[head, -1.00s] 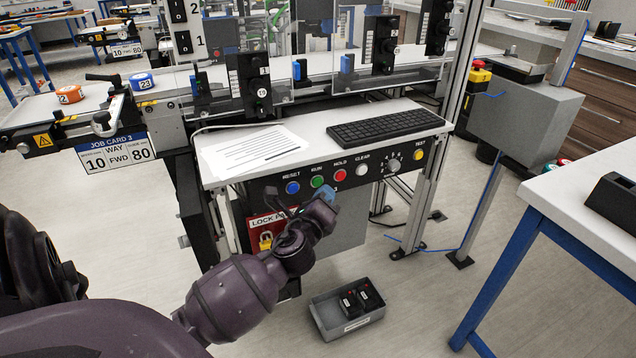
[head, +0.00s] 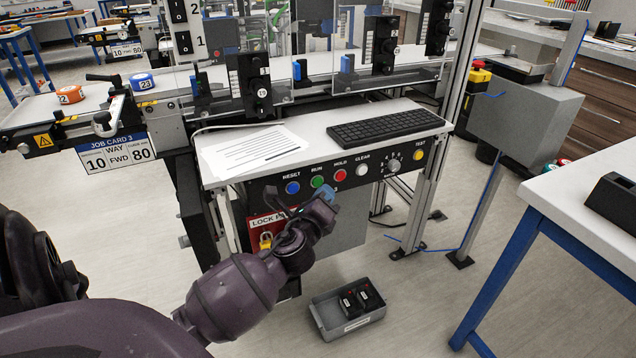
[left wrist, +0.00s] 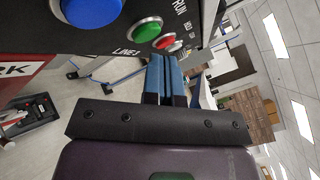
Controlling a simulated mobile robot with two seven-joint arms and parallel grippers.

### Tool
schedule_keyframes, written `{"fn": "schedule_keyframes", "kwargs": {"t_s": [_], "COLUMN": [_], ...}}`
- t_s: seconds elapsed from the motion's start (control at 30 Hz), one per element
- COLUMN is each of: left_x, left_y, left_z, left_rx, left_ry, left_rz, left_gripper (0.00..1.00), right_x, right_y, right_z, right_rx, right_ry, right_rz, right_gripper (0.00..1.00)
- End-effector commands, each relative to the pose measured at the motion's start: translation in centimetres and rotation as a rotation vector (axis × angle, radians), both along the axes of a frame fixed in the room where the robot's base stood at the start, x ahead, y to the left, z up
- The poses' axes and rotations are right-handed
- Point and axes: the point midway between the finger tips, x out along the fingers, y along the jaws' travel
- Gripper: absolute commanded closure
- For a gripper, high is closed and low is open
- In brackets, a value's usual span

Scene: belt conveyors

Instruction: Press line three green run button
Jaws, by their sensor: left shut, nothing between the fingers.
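The green RUN button (head: 317,181) sits on the black control panel (head: 262,188) under the desk top, between the blue RESET button (head: 292,187) and the red HOLD button (head: 340,175). In the left wrist view the green button (left wrist: 147,30) is near the fingertips, up and to their left, beside the printed "LINE 3". My left gripper (head: 327,193) is shut and empty, its blue fingers just below the buttons. In the left wrist view its fingers (left wrist: 165,62) lie together, apart from the green button. My right gripper is not in view.
The panel also carries a white CLEAR button (head: 362,169), a dial (head: 393,166) and a yellow TEST button (head: 418,155). A red lockout board with a padlock (head: 266,240) hangs below left. A grey bin (head: 325,318) is on the floor. A keyboard (head: 385,128) lies above.

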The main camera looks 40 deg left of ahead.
Motion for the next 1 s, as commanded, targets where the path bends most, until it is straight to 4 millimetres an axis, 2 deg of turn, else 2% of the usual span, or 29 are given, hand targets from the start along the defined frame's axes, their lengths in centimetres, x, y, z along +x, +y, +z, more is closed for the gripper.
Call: {"fn": "schedule_keyframes", "kwargs": {"t_s": [1.0], "left_x": [0.40], "left_y": [0.96], "left_z": [0.07], "left_rx": [0.001], "left_ry": [-0.001], "left_rz": [0.000], "left_gripper": [1.00], "right_x": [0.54], "right_y": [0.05], "right_z": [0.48], "right_rx": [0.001], "right_ry": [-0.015], "right_rz": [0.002], "right_gripper": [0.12]}}
